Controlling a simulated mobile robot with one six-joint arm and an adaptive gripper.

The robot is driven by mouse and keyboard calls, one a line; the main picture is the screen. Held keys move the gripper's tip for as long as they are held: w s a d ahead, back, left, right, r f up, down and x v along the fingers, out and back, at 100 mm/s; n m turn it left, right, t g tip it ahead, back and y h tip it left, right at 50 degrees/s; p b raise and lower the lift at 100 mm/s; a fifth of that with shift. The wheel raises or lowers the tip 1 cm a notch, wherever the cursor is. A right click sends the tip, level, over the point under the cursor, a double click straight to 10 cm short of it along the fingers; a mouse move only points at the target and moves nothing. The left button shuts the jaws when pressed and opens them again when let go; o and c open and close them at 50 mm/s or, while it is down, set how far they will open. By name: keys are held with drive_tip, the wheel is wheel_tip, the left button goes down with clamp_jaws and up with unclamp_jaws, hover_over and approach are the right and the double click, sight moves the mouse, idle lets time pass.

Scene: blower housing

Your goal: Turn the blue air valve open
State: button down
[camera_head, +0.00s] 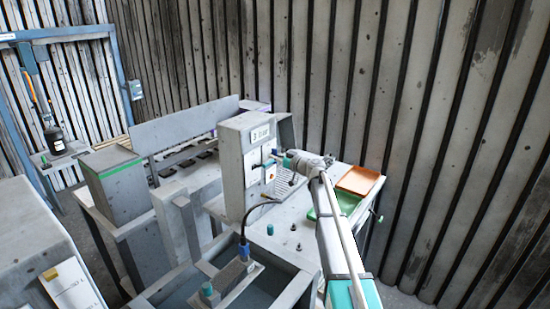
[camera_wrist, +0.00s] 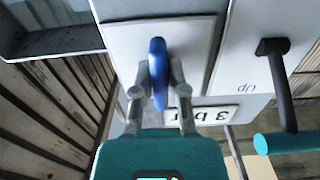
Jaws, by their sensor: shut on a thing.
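The blue air valve (camera_wrist: 157,52) has a slim, elongated blue handle on a pale plate, seen close in the wrist view. Its long axis runs nearly up and down in that picture. My gripper (camera_wrist: 160,75) has one finger on each side of the handle and is shut on it. In the head view, my gripper (camera_head: 283,158) is at the front face of the grey upright housing (camera_head: 232,172), below its "3 bar" label (camera_head: 262,133). The label also shows upside down in the wrist view (camera_wrist: 214,113). My arm mostly hides the valve in the head view.
A black lever with a teal end (camera_wrist: 277,100) stands near an "Up" marking, right in the wrist view. An orange tray (camera_head: 358,181) and a green tray (camera_head: 346,203) lie right of my gripper. A blue-ended cable (camera_head: 246,225) arches below the housing.

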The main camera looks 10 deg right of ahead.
idle(0.3)
drive_tip(key=c, duration=0.7)
unclamp_jaws()
drive_tip(key=shift+o, duration=0.2)
drive_tip(key=v, duration=1.2)
